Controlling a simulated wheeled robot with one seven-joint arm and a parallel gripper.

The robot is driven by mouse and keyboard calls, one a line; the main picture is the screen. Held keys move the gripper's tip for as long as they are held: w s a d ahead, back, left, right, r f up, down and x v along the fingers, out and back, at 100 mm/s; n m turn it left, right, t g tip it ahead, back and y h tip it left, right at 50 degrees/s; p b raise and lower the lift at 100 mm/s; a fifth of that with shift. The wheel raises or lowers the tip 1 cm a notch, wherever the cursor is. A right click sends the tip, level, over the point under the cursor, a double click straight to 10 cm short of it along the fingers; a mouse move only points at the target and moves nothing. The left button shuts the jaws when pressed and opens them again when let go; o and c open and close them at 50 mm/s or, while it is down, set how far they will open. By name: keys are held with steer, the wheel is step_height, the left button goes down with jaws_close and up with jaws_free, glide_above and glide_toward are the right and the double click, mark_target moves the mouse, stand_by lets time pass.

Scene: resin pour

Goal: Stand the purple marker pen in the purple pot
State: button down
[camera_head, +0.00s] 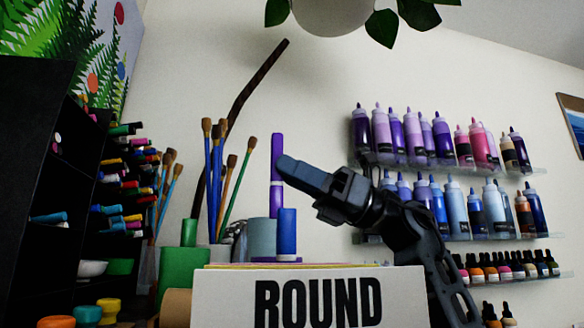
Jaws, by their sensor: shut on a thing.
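The purple marker pen (277,155) stands upright, with a paler band around its middle. My gripper (284,168) reaches in from the right and is shut on the pen near that band. The near finger covers part of the pen. The pen's lower end is hidden behind a blue marker. No purple pot shows clearly. Only a thin purple edge (262,259) is seen low beside the blue marker, and I cannot tell whether it is the pot or whether the pen is inside it.
A white box lettered ROUND (310,300) blocks the lower view. The blue marker (287,235) stands behind it, beside a grey-blue pot (261,238). A green pot (184,272), brushes (208,165) and a black marker rack (70,190) are left. Bottle shelves (450,168) line the right wall.

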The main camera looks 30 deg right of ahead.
step_height(320, 180, down, 10)
steer(key=b, duration=0.6)
steer(key=shift+b, duration=0.35)
steer(key=c, duration=1)
jaws_free()
steer(key=shift+r, duration=0.1)
steer(key=r, duration=0.2)
steer(key=d+r, duration=0.1)
steer(key=r, duration=0.1)
steer(key=shift+s+r, duration=0.2)
steer(key=s+d+r, duration=0.2)
steer(key=d, duration=0.1)
steer(key=s+d+r, duration=0.2)
steer(key=d, duration=0.1)
steer(key=s+d+r, duration=0.2)
steer(key=d, duration=0.1)
steer(key=shift+r, duration=0.2)
